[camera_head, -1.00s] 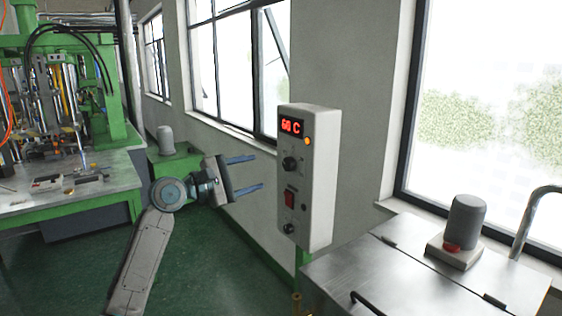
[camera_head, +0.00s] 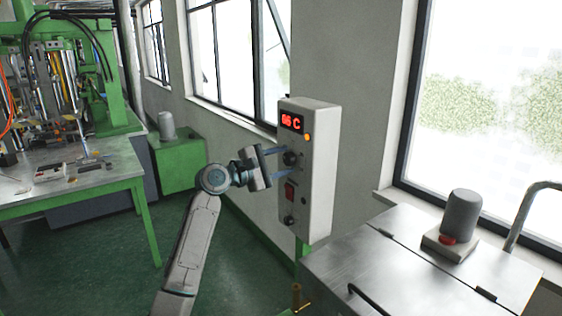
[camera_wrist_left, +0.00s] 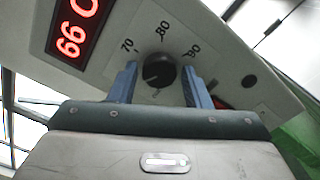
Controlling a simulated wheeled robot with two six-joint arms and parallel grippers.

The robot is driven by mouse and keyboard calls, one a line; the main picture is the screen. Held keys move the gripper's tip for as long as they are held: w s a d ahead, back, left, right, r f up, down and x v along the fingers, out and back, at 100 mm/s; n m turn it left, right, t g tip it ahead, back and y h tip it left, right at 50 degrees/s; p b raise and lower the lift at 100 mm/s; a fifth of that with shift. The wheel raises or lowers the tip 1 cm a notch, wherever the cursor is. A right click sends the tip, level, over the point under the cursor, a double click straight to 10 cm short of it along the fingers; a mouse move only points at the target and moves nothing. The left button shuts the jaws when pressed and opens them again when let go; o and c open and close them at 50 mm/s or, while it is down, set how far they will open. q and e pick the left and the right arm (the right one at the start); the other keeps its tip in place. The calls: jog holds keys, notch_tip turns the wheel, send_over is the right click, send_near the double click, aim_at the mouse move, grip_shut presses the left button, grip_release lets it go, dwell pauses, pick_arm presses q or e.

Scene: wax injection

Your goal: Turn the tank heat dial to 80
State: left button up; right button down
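The heat control box (camera_head: 320,165) is a tall white panel on a green post. Its red display (camera_head: 291,122) reads 66 C; the same digits show in the left wrist view (camera_wrist_left: 78,28). The black heat dial (camera_head: 291,158) sits below the display. In the left wrist view the dial (camera_wrist_left: 159,71) has the marks 70, 80 and 90 around its upper side; a faint pale mark on it points lower left. My left gripper (camera_head: 277,168) is at the panel, its two blue fingers (camera_wrist_left: 160,82) either side of the dial with gaps visible. My right gripper is not in view.
A red switch (camera_head: 290,191) and a lower black knob (camera_head: 290,221) sit below the dial. A metal-topped tank (camera_head: 400,265) with a grey motor (camera_head: 462,215) stands at right. A green machine and table (camera_head: 85,185) stand at left.

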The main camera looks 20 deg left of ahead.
pick_arm(q)
jog(key=c, duration=0.6)
jog(key=shift+c, duration=0.2)
jog(key=shift+f, duration=0.1)
